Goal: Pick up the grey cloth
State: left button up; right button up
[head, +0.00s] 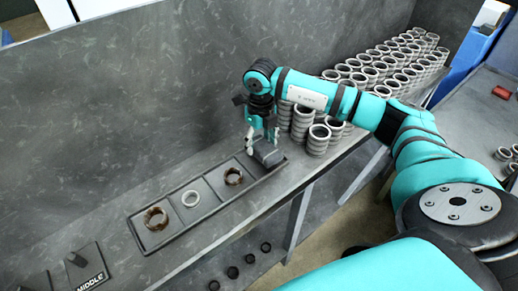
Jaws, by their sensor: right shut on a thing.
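The grey cloth (268,155) shows as a dark grey rolled or folded piece at the far right end of the black tray (211,214). My right gripper (262,141) reaches down over it from above and is shut on it. The fingers hide part of the cloth. It is still at the tray, and I cannot tell whether it is clear of the tray floor. My left gripper is not in view.
The tray also holds a rusty ring (156,218), a silver ring (191,198) and another rusty ring (234,176). Stacked metal rings (318,139) stand right of the gripper. A plate marked MIDDLE (89,281) lies at lower left. A grey wall rises behind.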

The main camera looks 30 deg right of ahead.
jog(key=s+b, duration=0.1)
jog(key=s, duration=0.3)
jog(key=s+b, duration=0.2)
jog(key=s, duration=0.3)
jog(key=s+a+r+b, duration=0.1)
jog(key=s, duration=0.4)
jog(key=shift+s+a+b, duration=0.1)
jog(key=shift+s+b, duration=0.1)
jog(key=shift+b, duration=0.1)
jog(key=shift+s+r, duration=0.1)
jog(key=shift+s, duration=0.3)
